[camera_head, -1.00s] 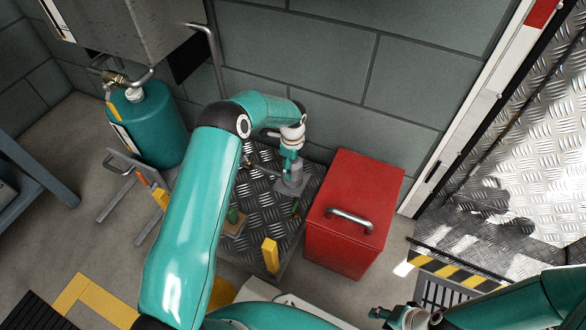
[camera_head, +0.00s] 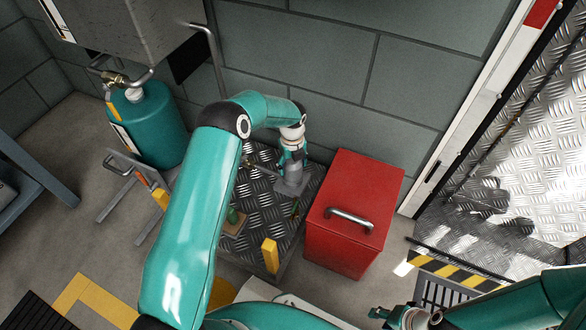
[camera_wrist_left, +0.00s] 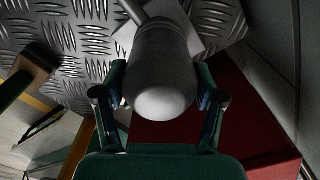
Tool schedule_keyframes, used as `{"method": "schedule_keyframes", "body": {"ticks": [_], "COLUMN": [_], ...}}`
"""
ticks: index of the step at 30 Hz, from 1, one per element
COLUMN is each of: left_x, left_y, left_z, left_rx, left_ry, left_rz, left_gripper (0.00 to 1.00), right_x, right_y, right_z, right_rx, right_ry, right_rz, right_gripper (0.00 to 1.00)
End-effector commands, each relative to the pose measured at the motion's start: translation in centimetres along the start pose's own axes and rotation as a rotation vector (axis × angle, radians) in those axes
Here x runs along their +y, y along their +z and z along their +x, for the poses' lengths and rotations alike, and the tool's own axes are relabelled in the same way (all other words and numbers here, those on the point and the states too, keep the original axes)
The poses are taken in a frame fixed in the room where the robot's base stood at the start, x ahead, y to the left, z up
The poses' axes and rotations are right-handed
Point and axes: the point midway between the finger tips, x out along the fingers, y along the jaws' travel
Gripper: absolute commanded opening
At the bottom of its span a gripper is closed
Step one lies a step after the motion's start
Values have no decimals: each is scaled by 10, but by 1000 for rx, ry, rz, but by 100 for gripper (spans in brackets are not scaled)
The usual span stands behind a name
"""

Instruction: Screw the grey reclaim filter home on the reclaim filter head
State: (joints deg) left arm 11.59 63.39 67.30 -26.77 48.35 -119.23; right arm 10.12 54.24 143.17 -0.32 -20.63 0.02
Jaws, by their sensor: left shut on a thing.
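The grey reclaim filter (camera_wrist_left: 163,75) fills the middle of the left wrist view as a smooth, rounded grey canister. My left gripper (camera_head: 292,165) has its fingers on either side of it and is shut on it. The fingers also show in the left wrist view (camera_wrist_left: 160,98). Beyond the filter is a pale square plate (camera_wrist_left: 208,28), apparently the reclaim filter head; it appears grey in the head view (camera_head: 290,188). The joint between filter and head is hidden. My right gripper (camera_head: 380,314) is at the bottom right, too small to judge its opening.
A red box with a handle (camera_head: 352,190) stands close right of the left gripper. Below is a chequer-plate platform (camera_head: 262,205) with a yellow post (camera_head: 270,255). A teal tank (camera_head: 150,125) stands at left, and the block wall (camera_head: 330,60) is behind.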

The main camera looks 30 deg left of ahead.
Motion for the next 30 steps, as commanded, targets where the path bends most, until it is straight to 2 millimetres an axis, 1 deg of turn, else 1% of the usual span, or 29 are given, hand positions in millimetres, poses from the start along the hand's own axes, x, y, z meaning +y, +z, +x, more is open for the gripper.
{"method": "schedule_keyframes", "body": {"ticks": [3, 5, 14, 16, 25, 26, 30], "left_x": [-1, -1, -1, -1, -2, -2, -1], "left_y": [-2, -2, -2, -2, -2, -2, -2], "left_z": [0, 1, 1, 1, 1, 1, 1], "left_rx": [3, 3, 3, 3, 3, 3, 2], "left_ry": [-1, -1, -1, -1, -2, -2, -2], "left_rz": [119, 152, 168, 196, 521, 514, 511], "left_gripper": [14, 14, 14, 14, 14, 75, 98], "right_x": [0, 0, 0, 0, 0, 0, 0], "right_y": [0, 0, 0, 0, 0, 0, 0], "right_z": [0, 0, 0, 0, -1, -1, -1], "right_rx": [0, 0, 0, 0, 0, 0, 0], "right_ry": [0, 0, 0, 0, 0, 0, 0], "right_rz": [0, 0, 0, 0, 0, 0, 0], "right_gripper": [40, 40, 40, 40, 40, 40, 40]}}
